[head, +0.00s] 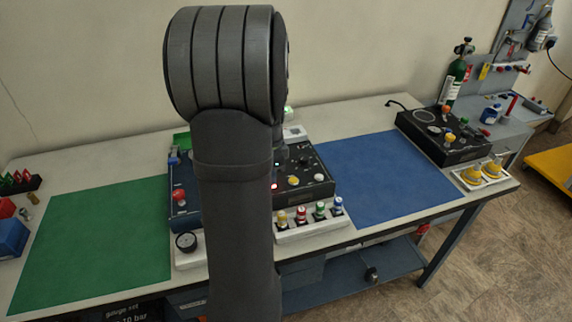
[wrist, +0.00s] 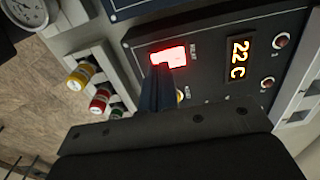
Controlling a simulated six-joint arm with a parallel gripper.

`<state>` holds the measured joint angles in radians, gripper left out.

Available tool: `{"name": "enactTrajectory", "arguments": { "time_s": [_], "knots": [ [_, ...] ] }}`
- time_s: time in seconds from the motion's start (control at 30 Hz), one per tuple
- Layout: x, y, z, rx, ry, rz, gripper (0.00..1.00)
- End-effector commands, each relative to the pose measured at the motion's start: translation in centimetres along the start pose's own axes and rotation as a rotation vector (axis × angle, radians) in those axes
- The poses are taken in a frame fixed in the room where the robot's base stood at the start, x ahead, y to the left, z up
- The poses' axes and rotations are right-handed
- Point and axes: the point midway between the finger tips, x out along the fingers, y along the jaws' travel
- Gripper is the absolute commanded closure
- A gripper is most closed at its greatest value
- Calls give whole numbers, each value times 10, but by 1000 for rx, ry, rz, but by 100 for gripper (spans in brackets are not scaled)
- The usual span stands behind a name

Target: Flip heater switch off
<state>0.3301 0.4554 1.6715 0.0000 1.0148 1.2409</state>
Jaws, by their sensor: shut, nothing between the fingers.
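The heater switch (wrist: 168,56) is a rocker glowing red on a black panel (wrist: 210,88) in the wrist view. In the head view a small red glow (head: 274,187) shows on the black panel beside my arm. My gripper (wrist: 160,70) is shut and empty, with its fingertips at the lower edge of the switch, covering a corner of it. I cannot tell whether they touch it. A lit display (wrist: 238,58) beside the switch reads 22 C. My arm hides the gripper in the head view.
Several coloured-top connectors (head: 320,211) stand in a white strip in front of the panel. A gauge (head: 186,241) is at left. Green (head: 100,240) and blue (head: 385,175) mats lie clear on either side. A black box (head: 445,135) stands at right.

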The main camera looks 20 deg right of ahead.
Motion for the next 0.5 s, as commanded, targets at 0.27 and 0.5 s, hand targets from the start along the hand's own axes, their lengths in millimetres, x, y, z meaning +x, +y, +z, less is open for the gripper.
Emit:
{"name": "enactTrajectory", "arguments": {
  "time_s": [0.27, 0.5],
  "knots": [
    [5, 0, 0, 0, 0, 0, 100],
    [8, 0, 0, 0, 0, 1, 100]
  ]
}}
